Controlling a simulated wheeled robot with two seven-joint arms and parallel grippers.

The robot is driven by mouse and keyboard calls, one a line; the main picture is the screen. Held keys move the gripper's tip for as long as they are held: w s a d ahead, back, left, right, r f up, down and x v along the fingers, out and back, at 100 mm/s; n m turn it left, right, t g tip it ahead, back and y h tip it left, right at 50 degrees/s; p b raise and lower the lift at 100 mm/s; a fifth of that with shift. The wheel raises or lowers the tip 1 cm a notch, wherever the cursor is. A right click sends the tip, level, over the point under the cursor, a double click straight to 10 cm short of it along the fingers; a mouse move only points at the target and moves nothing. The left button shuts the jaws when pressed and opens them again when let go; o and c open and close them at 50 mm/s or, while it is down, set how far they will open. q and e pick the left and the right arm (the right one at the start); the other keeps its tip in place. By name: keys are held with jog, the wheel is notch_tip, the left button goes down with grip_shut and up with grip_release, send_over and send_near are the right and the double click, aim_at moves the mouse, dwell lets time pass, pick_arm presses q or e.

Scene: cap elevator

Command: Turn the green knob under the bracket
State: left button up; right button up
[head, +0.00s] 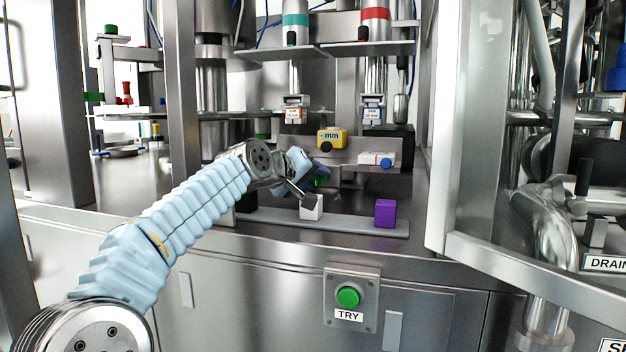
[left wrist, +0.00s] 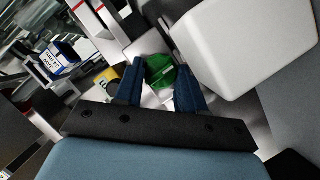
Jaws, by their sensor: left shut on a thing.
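The green knob (left wrist: 160,72) sits between the two dark blue fingers of my left gripper (left wrist: 158,88) in the left wrist view. The fingers are shut on its sides. In the head view only a small green part of the knob (head: 320,182) shows; my left gripper (head: 306,172) hides most of it. The metal bracket (head: 350,178) runs above and to the right of the knob, with a yellow "mm" box (head: 332,138) over it. My right gripper is in neither view.
A white block (head: 312,208) stands close to the gripper and looks large in the left wrist view (left wrist: 240,45). A purple block (head: 385,213) stands farther right on the grey strip (head: 350,226). The green TRY button (head: 348,296) is on the front panel below.

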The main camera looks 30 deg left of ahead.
pick_arm(q)
jog(key=o, duration=1)
jog(key=shift+o, duration=0.2)
jog(key=shift+s, duration=0.1)
jog(key=v, duration=1.3)
jog(key=shift+s+b, duration=0.3)
jog(key=shift+b, duration=0.1)
jog(key=shift+s+r, duration=0.1)
jog(key=shift+r, duration=0.05)
